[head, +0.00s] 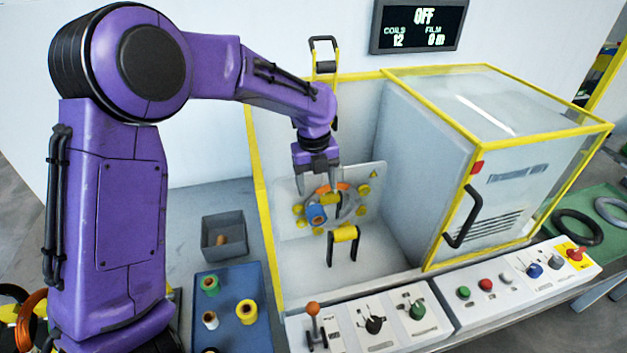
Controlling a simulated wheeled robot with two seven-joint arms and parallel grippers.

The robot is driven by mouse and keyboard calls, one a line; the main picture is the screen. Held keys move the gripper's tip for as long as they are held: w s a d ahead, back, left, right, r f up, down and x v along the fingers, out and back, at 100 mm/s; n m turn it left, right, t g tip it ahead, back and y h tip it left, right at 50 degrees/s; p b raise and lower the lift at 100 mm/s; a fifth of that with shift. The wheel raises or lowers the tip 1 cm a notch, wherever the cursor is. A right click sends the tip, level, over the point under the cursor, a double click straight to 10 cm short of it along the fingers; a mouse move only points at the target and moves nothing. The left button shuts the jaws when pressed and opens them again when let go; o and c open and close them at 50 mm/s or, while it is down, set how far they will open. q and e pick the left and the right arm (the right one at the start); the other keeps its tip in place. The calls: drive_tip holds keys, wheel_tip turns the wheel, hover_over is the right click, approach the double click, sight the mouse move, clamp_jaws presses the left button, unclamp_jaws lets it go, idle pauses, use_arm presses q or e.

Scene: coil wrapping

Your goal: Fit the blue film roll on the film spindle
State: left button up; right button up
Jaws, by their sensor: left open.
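The blue film roll (317,214) is inside the open bay of the wrapping machine, in front of the back plate (289,219) with its ring of yellow rollers. The film spindle itself is not clearly visible; the roll seems to be at the ring, but I cannot tell how far it sits on a spindle. My left gripper (317,190) points down just above the blue roll, with its two fingers apart. It appears clear of the roll, though contact is hard to judge. My right gripper is not in view.
A yellow roller on a black stand (344,234) stands in the bay. Yellow-edged walls and a clear-topped cabinet (490,150) flank it. A blue mat (235,285) holds green, white and yellow rolls beside a grey bin (223,228). Control panels (375,325) line the front. The display (418,25) reads OFF.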

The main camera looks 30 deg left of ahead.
sight(314, 210)
use_arm(q)
drive_tip(key=shift+s+r, duration=0.15)
drive_tip(key=shift+s, duration=0.15)
drive_tip(key=shift+s+a, duration=0.1)
drive_tip(key=shift+a, duration=0.2)
drive_tip(key=shift+a+f, duration=0.1)
drive_tip(key=shift+f, duration=0.4)
drive_tip(key=f, duration=0.3)
drive_tip(key=f+p, duration=0.1)
drive_tip(key=f, duration=0.2)
drive_tip(key=f+p, duration=0.1)
drive_tip(key=f, duration=0.2)
drive_tip(key=shift+w+d+f, duration=0.2)
drive_tip(key=shift+d+f, duration=0.05)
drive_tip(key=shift+f, duration=0.15)
drive_tip(key=c, duration=0.9)
